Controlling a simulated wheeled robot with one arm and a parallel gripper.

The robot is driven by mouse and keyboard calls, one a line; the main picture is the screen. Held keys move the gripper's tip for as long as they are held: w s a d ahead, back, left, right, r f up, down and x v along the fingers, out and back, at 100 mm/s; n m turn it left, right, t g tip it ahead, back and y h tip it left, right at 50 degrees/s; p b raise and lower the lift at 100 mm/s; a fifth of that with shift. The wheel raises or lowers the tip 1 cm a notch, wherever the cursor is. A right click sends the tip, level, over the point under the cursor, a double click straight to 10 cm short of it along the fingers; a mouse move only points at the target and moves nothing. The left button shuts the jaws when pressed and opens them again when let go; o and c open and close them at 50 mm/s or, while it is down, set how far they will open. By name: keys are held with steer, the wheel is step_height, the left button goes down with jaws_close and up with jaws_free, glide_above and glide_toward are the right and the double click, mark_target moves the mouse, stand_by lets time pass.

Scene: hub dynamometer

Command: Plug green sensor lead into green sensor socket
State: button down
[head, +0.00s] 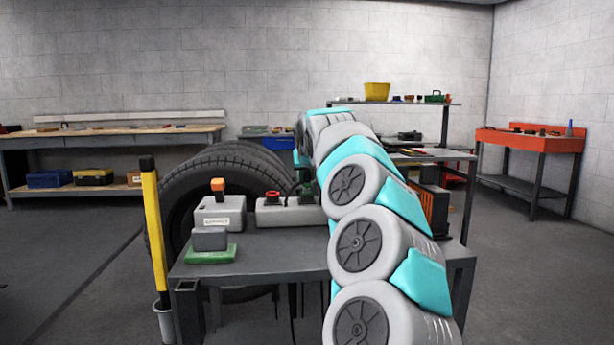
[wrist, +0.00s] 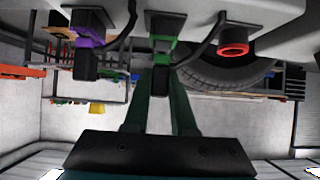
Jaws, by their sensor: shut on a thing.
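In the wrist view, my gripper (wrist: 161,78) is shut on the black rear end of the green sensor lead's plug (wrist: 162,46), which has a green band. The plug stands in line with the black green sensor socket (wrist: 166,21) on a grey plate. The two appear to meet, but I cannot tell how deep the plug sits. The lead's dark cable (wrist: 207,48) curves from the plug up to the right. In the head view my arm hides most of the gripper and the socket area.
A purple-banded plug (wrist: 90,38) with its own cable stands close beside the green one. A red ring fitting (wrist: 234,40) is on the other side. The bench (head: 270,258) carries a grey box with an orange knob (head: 218,184) and a green-based block (head: 210,256). A large tyre (head: 170,190) stands behind.

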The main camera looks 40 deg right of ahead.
steer(key=shift+r, duration=0.1)
steer(key=shift+r+p, duration=1.55)
steer(key=shift+r, duration=0.55)
steer(key=shift+a, duration=0.1)
